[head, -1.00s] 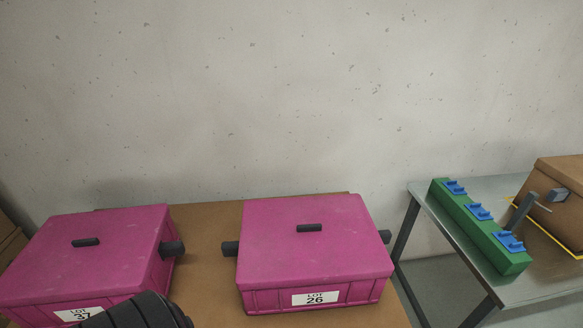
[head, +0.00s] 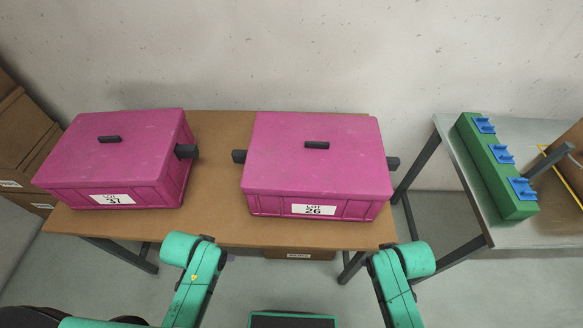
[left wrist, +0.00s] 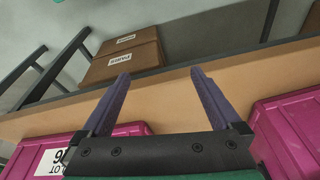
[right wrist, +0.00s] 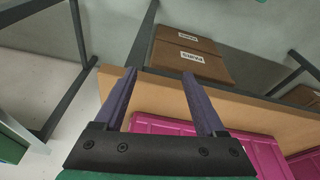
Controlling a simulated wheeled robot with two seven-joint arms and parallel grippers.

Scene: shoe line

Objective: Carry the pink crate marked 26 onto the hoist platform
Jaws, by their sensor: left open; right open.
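The pink crate marked 26 (head: 315,165) sits lidded and level on the brown table (head: 225,225), with a dark handle at its left (head: 239,157) and right (head: 392,163). Part of it shows in the left wrist view (left wrist: 20,155) and the right wrist view (right wrist: 190,130). My left gripper (left wrist: 160,75) is open and empty, with the table edge and the gap between two crates beyond it. My right gripper (right wrist: 158,72) is open and empty, with the table and the crate beyond it. Neither gripper touches a crate. I cannot make out a hoist platform.
A grey table (head: 480,232) at the right holds a green block (head: 495,165) with blue clips and a brown box (head: 574,160). Cardboard boxes (head: 18,130) stand at far left.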

